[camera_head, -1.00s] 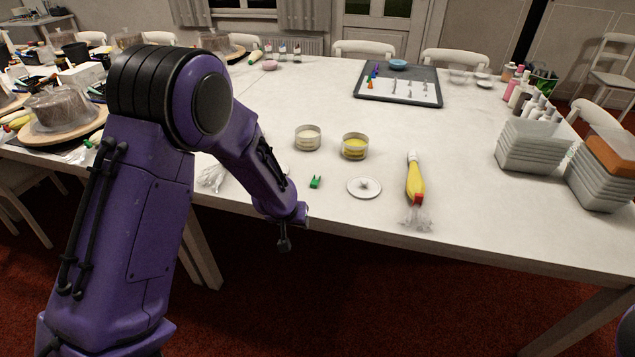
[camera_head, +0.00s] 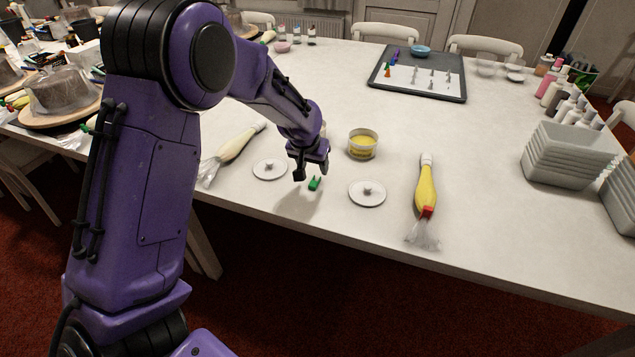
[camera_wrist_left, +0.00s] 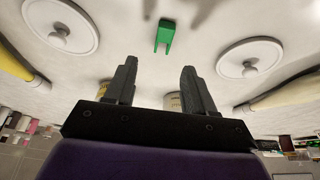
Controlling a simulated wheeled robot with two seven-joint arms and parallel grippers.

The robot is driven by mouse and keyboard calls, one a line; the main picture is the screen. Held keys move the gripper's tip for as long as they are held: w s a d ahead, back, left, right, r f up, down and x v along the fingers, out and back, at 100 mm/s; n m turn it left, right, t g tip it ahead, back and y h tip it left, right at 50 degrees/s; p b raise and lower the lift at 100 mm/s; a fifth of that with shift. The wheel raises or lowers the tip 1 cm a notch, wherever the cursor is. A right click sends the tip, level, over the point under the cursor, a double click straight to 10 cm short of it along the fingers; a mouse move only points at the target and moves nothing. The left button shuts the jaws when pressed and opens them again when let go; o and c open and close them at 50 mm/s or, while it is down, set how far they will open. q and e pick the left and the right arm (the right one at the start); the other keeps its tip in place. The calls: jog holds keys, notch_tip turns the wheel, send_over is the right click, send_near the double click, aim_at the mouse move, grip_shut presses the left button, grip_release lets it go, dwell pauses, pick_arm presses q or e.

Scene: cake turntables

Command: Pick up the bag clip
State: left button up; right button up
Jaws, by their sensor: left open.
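The green bag clip (camera_head: 314,183) lies on the white table near its front edge, between two round white lids. My left gripper (camera_head: 308,176) is just above and beside it in the head view, apart from it. In the left wrist view the clip (camera_wrist_left: 165,36) shows beyond the fingertips, roughly midway between them. The two fingers of the left gripper (camera_wrist_left: 159,75) are spread apart with nothing between them. My right gripper is in neither view.
White lids lie left (camera_head: 269,169) and right (camera_head: 367,193) of the clip. A yellow piping bag (camera_head: 426,190) lies to the right, a pale one (camera_head: 238,145) to the left. A tin with yellow contents (camera_head: 362,147) stands behind. Grey containers (camera_head: 566,156) stand far right.

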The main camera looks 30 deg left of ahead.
aim_at(315, 175)
pick_arm(q)
jog(key=x, duration=0.6)
jog(key=shift+s+a+f, duration=0.1)
jog(key=shift+f, duration=0.1)
jog(key=c, duration=0.9)
